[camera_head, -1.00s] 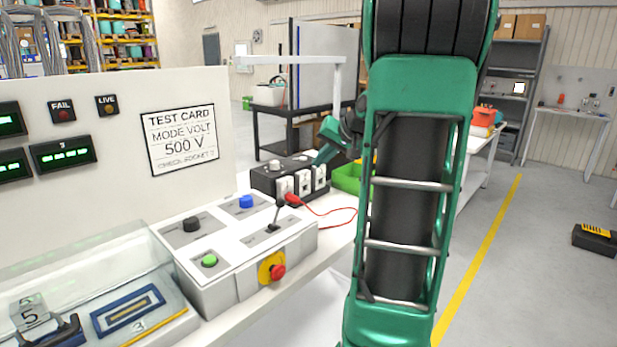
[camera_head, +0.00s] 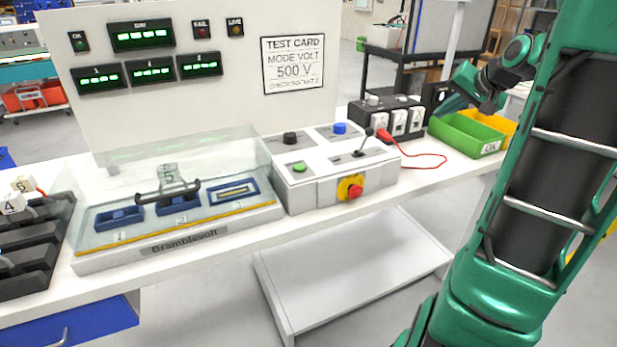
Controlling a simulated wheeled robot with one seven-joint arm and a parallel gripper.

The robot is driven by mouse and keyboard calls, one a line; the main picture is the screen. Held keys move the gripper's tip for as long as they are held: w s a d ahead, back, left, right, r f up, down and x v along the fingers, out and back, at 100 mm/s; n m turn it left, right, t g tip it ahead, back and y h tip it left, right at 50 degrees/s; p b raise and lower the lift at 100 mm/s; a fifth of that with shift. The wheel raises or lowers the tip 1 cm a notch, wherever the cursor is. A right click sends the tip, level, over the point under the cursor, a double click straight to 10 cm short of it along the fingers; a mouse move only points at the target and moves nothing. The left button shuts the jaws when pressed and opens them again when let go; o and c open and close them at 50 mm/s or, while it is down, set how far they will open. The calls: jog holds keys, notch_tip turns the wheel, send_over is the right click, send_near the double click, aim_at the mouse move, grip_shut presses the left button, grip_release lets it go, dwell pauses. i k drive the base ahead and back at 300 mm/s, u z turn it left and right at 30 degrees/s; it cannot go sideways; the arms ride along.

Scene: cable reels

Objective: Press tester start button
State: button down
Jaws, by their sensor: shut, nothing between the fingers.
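The tester's control box (camera_head: 325,186) stands on the white bench. Its top carries a green button (camera_head: 299,167), a black knob (camera_head: 290,138), a blue button (camera_head: 339,128) and a black lever (camera_head: 364,142). No label is readable beside the green button. A red stop knob on a yellow plate (camera_head: 351,188) is on its front. A clear cover (camera_head: 230,160) is over numbered blue sockets; a block marked 5 (camera_head: 168,174) is at the middle one. My gripper (camera_head: 441,107) is shut and empty near the black socket box, right of the control box and apart from the buttons.
The black socket box (camera_head: 390,118) has white sockets and a red plug (camera_head: 386,137) with a loose red lead. Green and yellow bins (camera_head: 467,135) stand at the right. A test card (camera_head: 292,64) reads MODE VOLT 500 V. A black rack (camera_head: 30,250) is at the left.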

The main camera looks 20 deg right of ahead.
aim_at(298, 168)
jog(key=z, duration=0.05)
jog(key=k, duration=0.15)
jog(key=u, duration=2.65)
jog(key=i, duration=0.7)
jog(key=z, duration=2.15)
